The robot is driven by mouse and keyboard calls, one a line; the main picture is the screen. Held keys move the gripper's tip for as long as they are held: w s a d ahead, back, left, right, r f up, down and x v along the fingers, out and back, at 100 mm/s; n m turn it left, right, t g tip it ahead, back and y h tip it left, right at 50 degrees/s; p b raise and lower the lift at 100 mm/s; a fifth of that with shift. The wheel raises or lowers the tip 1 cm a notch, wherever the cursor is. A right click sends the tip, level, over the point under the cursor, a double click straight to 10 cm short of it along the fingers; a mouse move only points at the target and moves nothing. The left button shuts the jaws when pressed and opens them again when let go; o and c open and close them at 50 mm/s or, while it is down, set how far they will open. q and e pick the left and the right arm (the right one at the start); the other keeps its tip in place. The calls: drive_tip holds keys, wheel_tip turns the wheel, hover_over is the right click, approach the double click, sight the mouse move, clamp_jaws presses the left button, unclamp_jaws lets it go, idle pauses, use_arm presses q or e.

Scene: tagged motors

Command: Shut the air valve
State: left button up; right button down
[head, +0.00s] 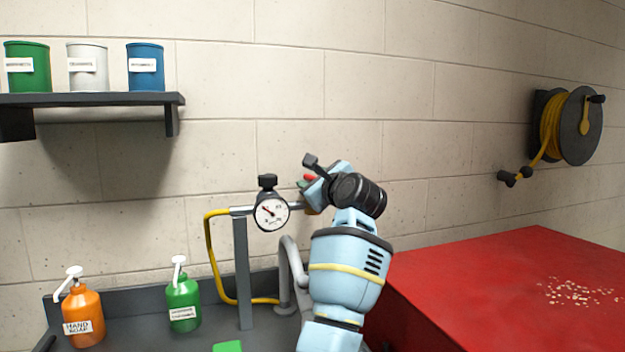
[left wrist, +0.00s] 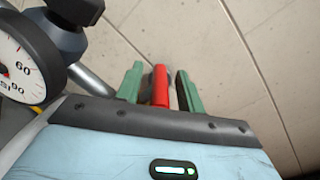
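The air valve's red handle (head: 309,177) shows in the head view just right of the pressure gauge (head: 271,212), partly hidden by my left gripper (head: 305,184). In the left wrist view the red handle (left wrist: 160,86) stands between the two green fingers of my left gripper (left wrist: 160,88). A narrow gap shows on each side of the handle, so the fingers are open around it. The valve body is mostly hidden behind my gripper and wrist. My right gripper is not in view.
A grey post (head: 242,270) carries the gauge and pipe, with a yellow hose (head: 212,255) beside it. Orange (head: 83,317) and green (head: 183,303) pump bottles stand on the sink ledge at left. A red cabinet top (head: 480,290) lies right. A shelf (head: 90,100) holds three cans.

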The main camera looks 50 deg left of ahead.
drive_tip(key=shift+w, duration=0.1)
use_arm(q)
clamp_jaws()
drive_tip(key=shift+r+m+t+h+p, duration=0.15)
drive_tip(key=shift+m+t+h+p, duration=0.5)
drive_tip(key=shift+t, duration=0.55)
unclamp_jaws()
drive_tip(key=shift+w+d, duration=0.1)
drive_tip(key=shift+d, duration=0.05)
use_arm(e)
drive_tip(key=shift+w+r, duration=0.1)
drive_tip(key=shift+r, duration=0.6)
